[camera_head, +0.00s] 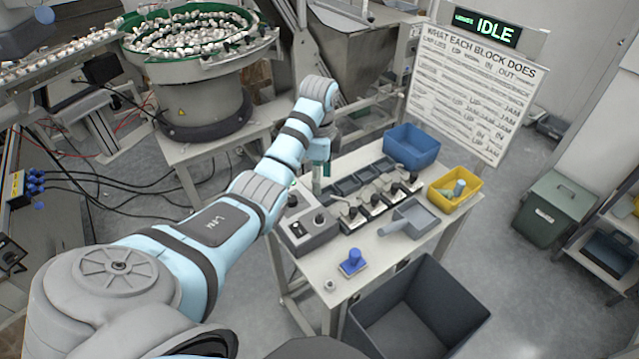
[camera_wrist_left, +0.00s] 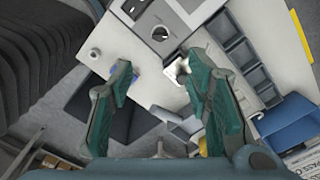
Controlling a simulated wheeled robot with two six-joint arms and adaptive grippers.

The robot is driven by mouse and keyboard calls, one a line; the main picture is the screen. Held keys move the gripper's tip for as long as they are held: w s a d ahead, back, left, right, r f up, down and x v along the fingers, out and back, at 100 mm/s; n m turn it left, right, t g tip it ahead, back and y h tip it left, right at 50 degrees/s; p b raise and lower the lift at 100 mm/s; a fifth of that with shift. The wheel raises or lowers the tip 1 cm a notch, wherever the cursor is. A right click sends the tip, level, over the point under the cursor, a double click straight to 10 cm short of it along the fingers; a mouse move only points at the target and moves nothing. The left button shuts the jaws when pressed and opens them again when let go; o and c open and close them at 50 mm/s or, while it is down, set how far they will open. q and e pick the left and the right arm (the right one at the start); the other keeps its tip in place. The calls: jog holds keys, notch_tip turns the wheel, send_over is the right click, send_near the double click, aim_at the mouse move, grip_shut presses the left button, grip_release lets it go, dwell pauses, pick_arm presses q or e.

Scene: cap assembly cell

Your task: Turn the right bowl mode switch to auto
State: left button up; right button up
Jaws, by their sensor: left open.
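A grey control box (camera_head: 308,238) with dark knobs on its face stands at the left end of the white worktable. One knob (camera_head: 320,218) shows clear of the arm in the head view; its label and setting are too small to read. My left gripper (camera_head: 317,180) is above the table behind the box, its teal fingers partly hidden by the arm. In the left wrist view the left gripper (camera_wrist_left: 150,70) is open with nothing between its fingers. The control box (camera_wrist_left: 185,12) with a round dark knob (camera_wrist_left: 160,34) lies beyond the fingertips there. My right gripper is not seen.
Beside the box are a row of dark bins (camera_head: 372,173), a blue bin (camera_head: 411,147), a yellow bin (camera_head: 456,187), a grey scoop (camera_head: 412,221) and a blue-handled item (camera_head: 353,261). A dark crate (camera_head: 425,310) stands below. A sign (camera_head: 480,80) stands behind.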

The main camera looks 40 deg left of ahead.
aim_at(319, 216)
pick_arm(q)
notch_tip(319, 216, down, 14)
jog(key=b, duration=0.3)
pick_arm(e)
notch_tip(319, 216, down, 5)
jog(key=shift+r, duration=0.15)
pick_arm(q)
grip_shut()
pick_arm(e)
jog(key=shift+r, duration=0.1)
